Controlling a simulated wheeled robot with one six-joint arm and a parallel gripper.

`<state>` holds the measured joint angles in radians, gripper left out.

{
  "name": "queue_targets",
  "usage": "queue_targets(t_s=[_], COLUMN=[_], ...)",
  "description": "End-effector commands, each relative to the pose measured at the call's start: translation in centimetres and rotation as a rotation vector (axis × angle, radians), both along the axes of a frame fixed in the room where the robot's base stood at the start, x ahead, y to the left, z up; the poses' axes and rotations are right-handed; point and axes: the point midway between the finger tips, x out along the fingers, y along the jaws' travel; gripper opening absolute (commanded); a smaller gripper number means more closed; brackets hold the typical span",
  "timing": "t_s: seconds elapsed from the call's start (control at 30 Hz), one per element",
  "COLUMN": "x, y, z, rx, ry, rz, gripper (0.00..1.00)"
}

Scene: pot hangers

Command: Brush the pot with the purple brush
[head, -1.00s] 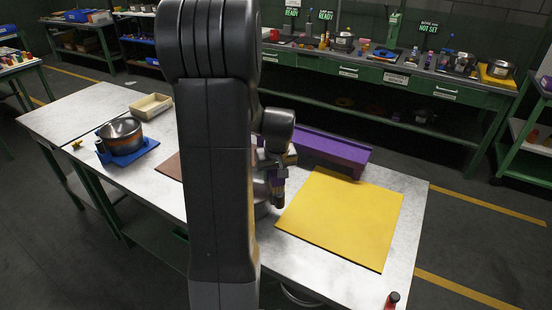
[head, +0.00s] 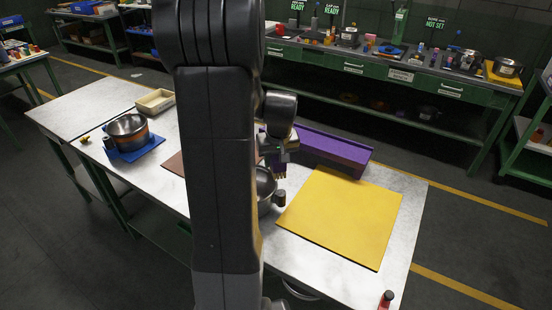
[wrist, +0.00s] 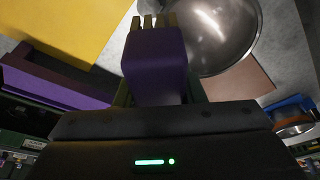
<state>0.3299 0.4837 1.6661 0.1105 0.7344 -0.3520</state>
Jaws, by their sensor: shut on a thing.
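The purple brush (wrist: 153,65) with pale bristles (wrist: 160,20) is in my gripper (head: 283,148), which is shut on it. In the head view its bristles (head: 280,170) point down above the rim area of a steel pot (head: 265,187). My arm hides much of this pot; its dark handle shows at its right. In the wrist view the pot's shiny round bowl (wrist: 215,35) lies beside the bristles, to their right. I cannot tell whether the bristles touch it.
A yellow mat (head: 342,217) lies right of the pot, with a purple holder (head: 330,152) behind it. Another pot (head: 128,130) stands on a blue mat at left, near a wooden tray (head: 155,101). A red-capped bottle (head: 386,299) stands at the near right corner.

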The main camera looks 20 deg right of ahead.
Motion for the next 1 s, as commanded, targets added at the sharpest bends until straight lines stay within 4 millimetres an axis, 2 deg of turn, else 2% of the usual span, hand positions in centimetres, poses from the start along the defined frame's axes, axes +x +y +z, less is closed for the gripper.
queue_targets(t_s=[0.17,0.8,1.0], x=[0.0,0.0,0.0], y=[0.0,0.0,0.0], z=[0.7,5.9,6.0], rx=[0.0,-0.001,0.0], ry=[-0.001,-0.002,0.0], rz=[0.0,0.0,0.0], gripper=[0.03,0.03,0.03])
